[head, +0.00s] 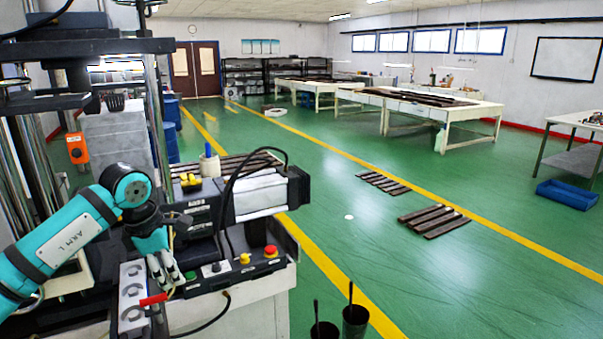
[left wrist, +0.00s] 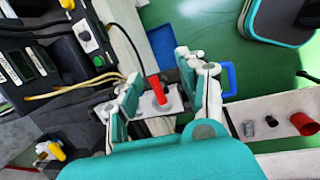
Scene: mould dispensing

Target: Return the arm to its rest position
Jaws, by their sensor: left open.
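My left arm (head: 60,245), teal with dark joints, comes in from the left of the head view. My left gripper (head: 168,281) points down beside the machine's control panel, with its fingers apart. In the left wrist view the open left gripper (left wrist: 165,88) has a red lever (left wrist: 158,90) showing in the gap between its fingers; I cannot tell how far below them it lies. The red lever (head: 152,300) also shows in the head view, on a grey bracket with round openings (head: 132,290). The right gripper is not in view.
The control panel (head: 228,270) with coloured buttons is close to the gripper. A black-and-silver unit (head: 255,195) with a looping cable stands behind it. Two dark cups (head: 355,320) stand at the bottom. Dark strips (head: 434,220) lie on the open green floor.

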